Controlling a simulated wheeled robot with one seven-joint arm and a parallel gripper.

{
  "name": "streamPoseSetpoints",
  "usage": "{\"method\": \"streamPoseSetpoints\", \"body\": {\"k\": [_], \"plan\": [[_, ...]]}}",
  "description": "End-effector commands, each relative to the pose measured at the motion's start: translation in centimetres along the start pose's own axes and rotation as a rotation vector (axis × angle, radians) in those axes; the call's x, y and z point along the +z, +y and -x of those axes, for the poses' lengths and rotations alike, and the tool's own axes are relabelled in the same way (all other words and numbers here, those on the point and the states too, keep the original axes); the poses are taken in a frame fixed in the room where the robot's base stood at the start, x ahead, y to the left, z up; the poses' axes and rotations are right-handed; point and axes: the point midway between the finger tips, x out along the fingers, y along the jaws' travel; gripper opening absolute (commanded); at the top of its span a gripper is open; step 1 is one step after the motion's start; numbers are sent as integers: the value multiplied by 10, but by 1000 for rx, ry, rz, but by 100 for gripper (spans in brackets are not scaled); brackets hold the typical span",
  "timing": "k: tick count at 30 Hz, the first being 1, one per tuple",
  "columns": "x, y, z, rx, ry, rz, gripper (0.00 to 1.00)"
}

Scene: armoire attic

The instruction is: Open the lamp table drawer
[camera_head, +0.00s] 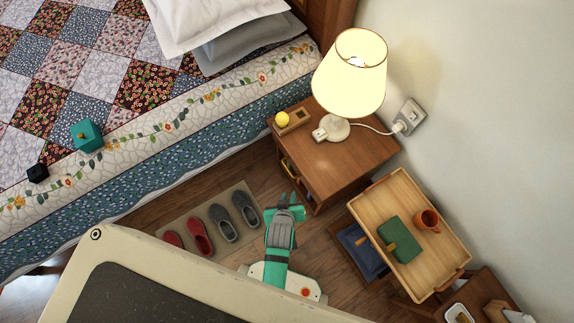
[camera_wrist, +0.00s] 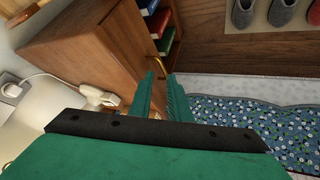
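The wooden lamp table (camera_head: 352,160) stands between the bed and the wall, with a lit lamp (camera_head: 350,75) on top. The handle lies just beyond the fingertips; contact cannot be told.
The bed (camera_head: 180,130) fills the left. Slippers on a mat (camera_head: 196,247) lie on the floor near my arm. A wooden tray (camera_head: 453,262) with a green box and an orange mug stands at the right. A small wooden holder (camera_head: 303,118) with a yellow ball sits on the table.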

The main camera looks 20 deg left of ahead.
Motion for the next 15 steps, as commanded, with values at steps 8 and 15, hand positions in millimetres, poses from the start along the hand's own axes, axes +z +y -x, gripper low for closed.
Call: {"method": "streamPoseSetpoints", "body": {"k": [8,15], "plan": [[-38,-9,-69,-83,-228,196,17],[-81,-10,-92,-139,-418,354,17]]}}
